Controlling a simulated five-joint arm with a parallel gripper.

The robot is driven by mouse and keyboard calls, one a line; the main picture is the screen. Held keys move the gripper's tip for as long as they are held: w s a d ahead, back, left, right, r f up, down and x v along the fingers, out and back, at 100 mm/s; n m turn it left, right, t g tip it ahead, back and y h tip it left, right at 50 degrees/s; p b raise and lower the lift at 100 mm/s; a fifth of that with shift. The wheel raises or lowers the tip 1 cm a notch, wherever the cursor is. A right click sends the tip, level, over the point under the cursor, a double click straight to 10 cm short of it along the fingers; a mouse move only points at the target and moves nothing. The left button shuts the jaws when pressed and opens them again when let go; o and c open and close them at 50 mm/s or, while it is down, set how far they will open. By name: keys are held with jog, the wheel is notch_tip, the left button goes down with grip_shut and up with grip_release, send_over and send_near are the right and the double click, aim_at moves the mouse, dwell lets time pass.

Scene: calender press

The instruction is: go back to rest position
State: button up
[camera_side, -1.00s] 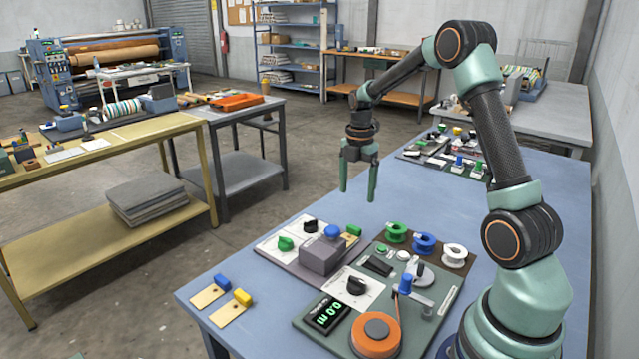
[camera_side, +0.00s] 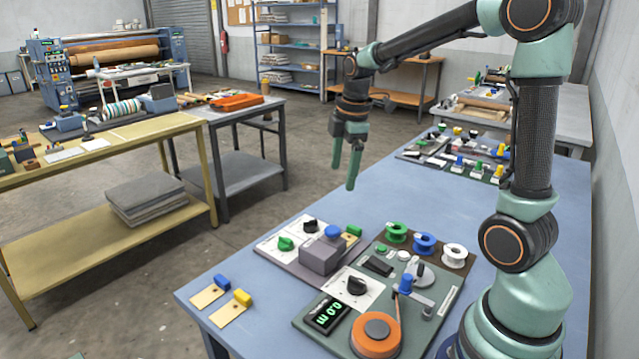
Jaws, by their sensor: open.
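My gripper (camera_side: 344,172) hangs in the air, pointing down, above the far left edge of the blue table (camera_side: 400,200). Its two green fingers are apart with nothing between them. It is well clear of the panels below it. My upper arm stands nearly upright at the right, and my forearm reaches left from the top of the picture.
A control board (camera_side: 300,245) with knobs and a grey box lies below my gripper. A green panel (camera_side: 445,300) with an orange disc and several spools is nearer. Two tags with blue (camera_side: 222,281) and yellow (camera_side: 243,298) ends lie at the left. More switch panels stand behind.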

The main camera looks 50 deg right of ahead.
jog(key=s+a+r+m+t, duration=0.3)
jog(key=s+a+m, duration=0.7)
jog(key=a, duration=0.3)
jog(key=shift+r+m+t+y, duration=0.3)
jog(key=shift+m+t, duration=0.1)
jog(key=shift+m, duration=0.5)
